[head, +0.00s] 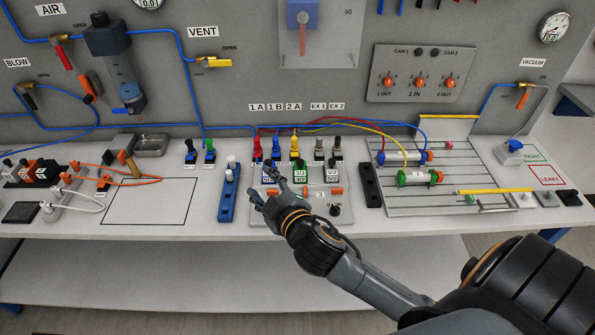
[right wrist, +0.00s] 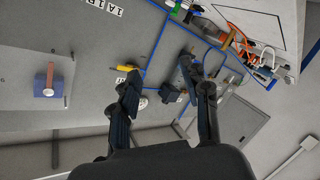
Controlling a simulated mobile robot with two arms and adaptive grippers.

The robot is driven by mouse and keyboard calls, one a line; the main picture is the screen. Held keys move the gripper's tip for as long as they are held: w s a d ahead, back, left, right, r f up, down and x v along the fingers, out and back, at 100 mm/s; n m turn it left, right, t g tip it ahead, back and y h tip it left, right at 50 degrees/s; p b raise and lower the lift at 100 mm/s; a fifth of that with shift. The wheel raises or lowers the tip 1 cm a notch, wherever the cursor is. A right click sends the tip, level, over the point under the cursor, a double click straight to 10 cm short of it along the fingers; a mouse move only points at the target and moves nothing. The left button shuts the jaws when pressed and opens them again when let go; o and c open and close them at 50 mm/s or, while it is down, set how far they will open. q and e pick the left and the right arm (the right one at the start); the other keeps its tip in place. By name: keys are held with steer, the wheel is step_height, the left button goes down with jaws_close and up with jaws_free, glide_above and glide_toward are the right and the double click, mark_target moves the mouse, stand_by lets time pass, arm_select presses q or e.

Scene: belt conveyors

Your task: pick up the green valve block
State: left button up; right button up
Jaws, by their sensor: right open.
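The green valve block (head: 300,169) is a small block with a white label, in the row of valves on the bench in the head view. A blue valve block (head: 268,179) is to its left, partly behind my fingers, and a dark one (head: 334,176) is to its right. My right gripper (head: 263,184) is open and empty, in front and to the left of the green block, with its fingers spread. Its spread fingers also show in the right wrist view (right wrist: 158,75), which faces the wall panel; I cannot make out the green block there. My left gripper is not in view.
A blue holder (head: 229,194) stands left of my right gripper and a black one (head: 370,185) to the right. Hoses cross behind the valve row. A slotted plate (head: 450,200) with cylinders lies at right. An outlined bench area (head: 148,203) at left is mostly clear.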

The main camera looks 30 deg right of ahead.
steer(key=w+a+r+n+t+y, duration=0.2)
steer(key=a+r+n+y, duration=0.15)
steer(key=r+n, duration=0.2)
steer(key=w+a+r+n+t+y, duration=0.2)
steer(key=a+r+n+y, duration=0.15)
steer(key=r, duration=0.35)
steer(key=n+g+h, duration=0.5)
steer(key=n+g, duration=1)
steer(key=n, duration=0.7)
glide_toward(301, 161)
steer(key=p+x, duration=0.5)
steer(key=x, duration=0.3)
steer(key=shift+w+f, duration=0.15)
steer(key=shift+f, duration=0.1)
steer(key=shift+w+f, duration=0.15)
steer(key=shift+f, duration=0.25)
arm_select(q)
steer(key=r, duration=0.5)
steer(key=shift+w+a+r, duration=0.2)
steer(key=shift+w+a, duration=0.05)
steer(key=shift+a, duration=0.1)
arm_select(e)
jaws_close()
